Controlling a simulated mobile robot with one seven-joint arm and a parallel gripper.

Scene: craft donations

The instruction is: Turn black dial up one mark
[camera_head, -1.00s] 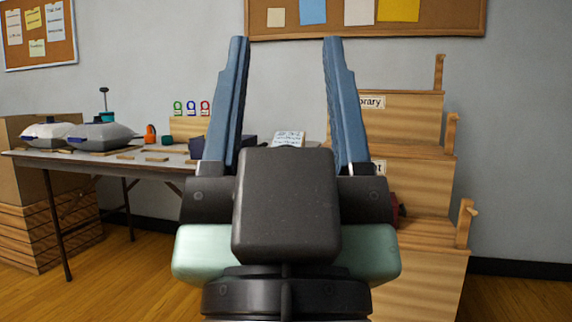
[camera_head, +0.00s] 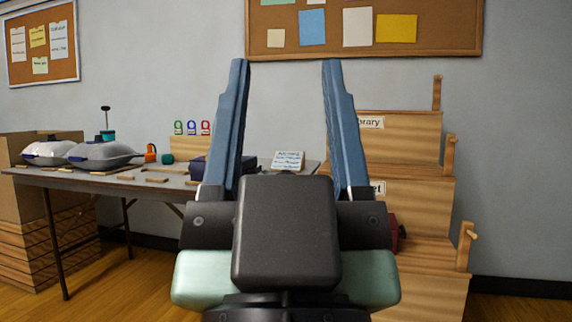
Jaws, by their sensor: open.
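My gripper (camera_head: 286,75) is in the middle of the view, its two blue fingers pointing up and spread wide apart. It is open, with nothing between the fingers but the wall and part of the table behind. I cannot make out a black dial in this view; the gripper body hides part of the table and the wooden shelf. A black knob on a stem (camera_head: 105,109) stands up from a teal object at the back of the table, but I cannot tell what it is.
A stepped wooden shelf (camera_head: 418,205) stands at right.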

